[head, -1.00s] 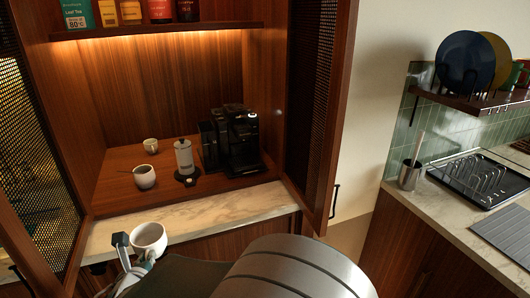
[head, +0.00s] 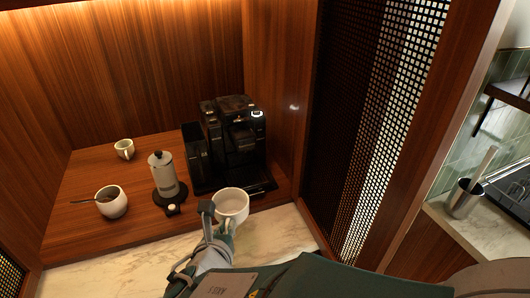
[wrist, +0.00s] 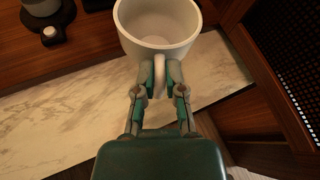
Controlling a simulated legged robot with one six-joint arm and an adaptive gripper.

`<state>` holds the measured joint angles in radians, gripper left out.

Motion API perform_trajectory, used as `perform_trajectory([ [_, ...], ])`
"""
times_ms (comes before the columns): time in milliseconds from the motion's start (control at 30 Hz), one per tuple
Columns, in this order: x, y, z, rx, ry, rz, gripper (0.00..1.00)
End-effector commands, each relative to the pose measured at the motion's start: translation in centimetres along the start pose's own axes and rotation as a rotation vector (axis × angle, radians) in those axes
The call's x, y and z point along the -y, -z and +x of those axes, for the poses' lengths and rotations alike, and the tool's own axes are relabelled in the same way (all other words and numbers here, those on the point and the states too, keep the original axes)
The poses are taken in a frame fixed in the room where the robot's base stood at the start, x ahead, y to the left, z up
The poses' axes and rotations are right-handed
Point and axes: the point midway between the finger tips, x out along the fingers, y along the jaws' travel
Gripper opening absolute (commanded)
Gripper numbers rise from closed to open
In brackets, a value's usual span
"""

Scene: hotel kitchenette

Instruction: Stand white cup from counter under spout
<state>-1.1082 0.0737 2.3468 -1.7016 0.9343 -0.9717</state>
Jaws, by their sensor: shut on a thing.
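The white cup (head: 232,204) is upright and looks empty. My gripper (head: 219,229) is shut on its handle, as the wrist view also shows, with the cup (wrist: 158,28) beyond the fingers (wrist: 160,78). I hold the cup over the front edge of the wooden cabinet floor, in front of the black coffee machine (head: 236,145). The machine's spout (head: 242,141) is behind and slightly right of the cup in the head view. The drip tray (head: 255,186) below the spout is bare, its left part partly hidden by the cup.
A bowl with a spoon (head: 112,201) and a small cup (head: 125,149) stand further left. The open mesh door (head: 375,130) bounds the right side. Marble counter (head: 150,268) runs along the front.

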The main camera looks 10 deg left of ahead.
Motion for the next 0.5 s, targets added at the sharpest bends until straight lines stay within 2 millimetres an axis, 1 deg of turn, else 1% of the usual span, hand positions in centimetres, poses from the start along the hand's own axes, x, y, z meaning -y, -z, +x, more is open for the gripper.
perform_trajectory([
  [67,0.3,-0.5,1.1,0.000,0.006,0.004,0.00],
  [500,0.8,-4.2,10.5,0.000,0.006,0.001,0.00],
])
